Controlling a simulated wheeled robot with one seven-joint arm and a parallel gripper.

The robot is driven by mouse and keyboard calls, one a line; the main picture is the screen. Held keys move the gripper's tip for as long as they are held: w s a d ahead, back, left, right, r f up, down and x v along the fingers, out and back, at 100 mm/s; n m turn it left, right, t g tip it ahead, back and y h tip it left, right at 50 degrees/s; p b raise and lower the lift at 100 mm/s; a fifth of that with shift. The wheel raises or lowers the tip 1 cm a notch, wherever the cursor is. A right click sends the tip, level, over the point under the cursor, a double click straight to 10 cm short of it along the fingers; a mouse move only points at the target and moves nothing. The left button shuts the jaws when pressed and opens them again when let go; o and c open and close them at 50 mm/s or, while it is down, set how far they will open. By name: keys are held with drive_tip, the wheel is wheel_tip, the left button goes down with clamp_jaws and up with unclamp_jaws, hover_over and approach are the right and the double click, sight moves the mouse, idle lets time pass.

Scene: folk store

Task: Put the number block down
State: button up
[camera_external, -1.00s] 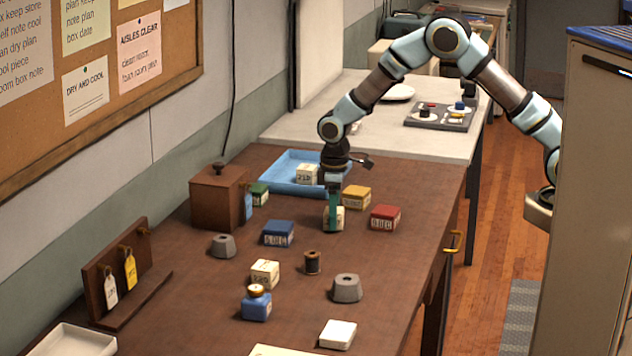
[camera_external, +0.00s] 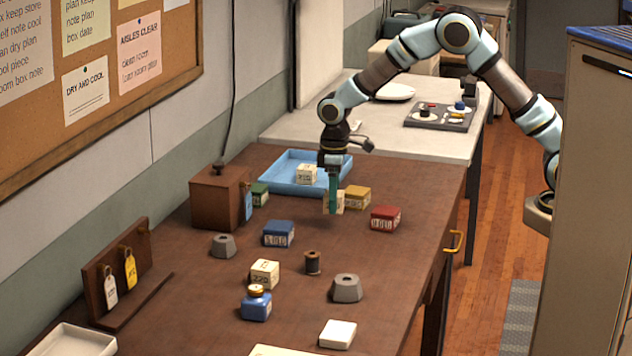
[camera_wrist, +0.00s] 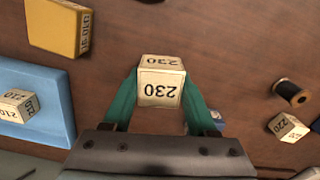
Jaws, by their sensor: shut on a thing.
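My gripper (camera_external: 333,193) is shut on a cream number block (camera_wrist: 161,82) marked 230, held between its teal fingers. In the outside view the held block (camera_external: 340,203) is partly hidden by a finger and appears a little above the brown table (camera_external: 400,270). A block marked 210 (camera_wrist: 17,106) sits in the blue tray (camera_external: 283,184) behind my gripper. A block marked 220 (camera_external: 265,273) stands on the table nearer the camera, and also shows at the right of the wrist view (camera_wrist: 287,128).
A yellow block (camera_external: 357,197) and a red block (camera_external: 385,217) lie right of my gripper. A blue block (camera_external: 278,233) lies left, with a dark spool (camera_external: 312,262) in front. Grey weights (camera_external: 346,289) and a brown box (camera_external: 218,198) also stand here. Bare table lies between them.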

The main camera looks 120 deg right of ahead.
wheel_tip(320, 180, up, 6)
drive_tip(key=shift+f+b, duration=0.2)
drive_tip(key=shift+b, duration=0.25)
drive_tip(key=d+r+p, duration=0.1)
drive_tip(key=d+p, duration=0.1)
drive_tip(key=d, duration=0.8)
drive_tip(key=m+p, duration=0.2)
drive_tip(key=p, duration=0.3)
hover_over(326, 175)
wheel_tip(326, 175, down, 6)
drive_tip(key=shift+s, duration=0.1)
drive_tip(key=shift+f+p, duration=0.6)
drive_tip(key=shift+f, duration=1.55)
